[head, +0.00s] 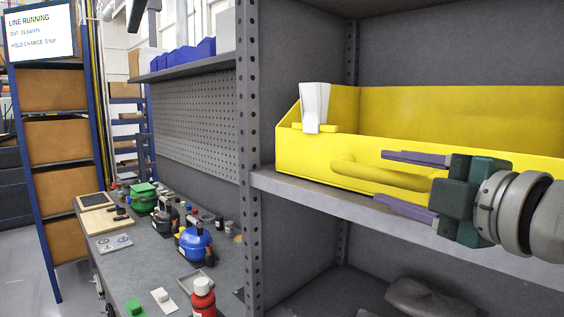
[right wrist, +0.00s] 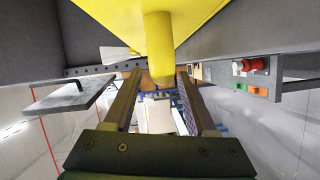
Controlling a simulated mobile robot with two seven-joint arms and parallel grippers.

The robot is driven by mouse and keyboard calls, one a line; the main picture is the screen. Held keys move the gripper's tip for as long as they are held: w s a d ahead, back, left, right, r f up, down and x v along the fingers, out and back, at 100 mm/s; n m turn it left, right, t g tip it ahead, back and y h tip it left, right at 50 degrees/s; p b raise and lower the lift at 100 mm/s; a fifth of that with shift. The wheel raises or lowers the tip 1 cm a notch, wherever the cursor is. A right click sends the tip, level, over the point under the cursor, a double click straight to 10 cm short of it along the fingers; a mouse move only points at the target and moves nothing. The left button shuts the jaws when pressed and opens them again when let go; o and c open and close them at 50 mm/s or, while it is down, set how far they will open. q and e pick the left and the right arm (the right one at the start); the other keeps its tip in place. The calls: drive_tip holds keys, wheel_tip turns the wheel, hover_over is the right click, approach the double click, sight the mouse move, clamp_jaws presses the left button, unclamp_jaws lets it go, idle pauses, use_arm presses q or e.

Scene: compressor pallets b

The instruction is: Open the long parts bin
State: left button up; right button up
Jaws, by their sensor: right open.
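The long parts bin (head: 312,155) is a yellow, open-topped bin on a grey shelf, with a bar handle (head: 360,172) along its front. My right gripper (head: 381,177) comes in from the right and is open. In the head view its purple fingers show above and below the handle. In the right wrist view the handle (right wrist: 158,45) reaches down between the two fingers (right wrist: 157,103), with gaps at the sides; I see no grip on it. My left gripper is not in view.
A white object (head: 314,105) stands at the bin's left end. The grey shelf edge (head: 330,198) runs just below the gripper, and a perforated upright post (head: 250,150) stands left. A workbench (head: 160,265) with a blue compressor (head: 195,245) and a red bottle (head: 203,298) lies further left.

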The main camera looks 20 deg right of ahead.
drive_tip(key=shift+w+f+p, duration=0.15)
drive_tip(key=shift+w+p, duration=0.2)
drive_tip(key=shift+w, duration=1.3)
clamp_jaws()
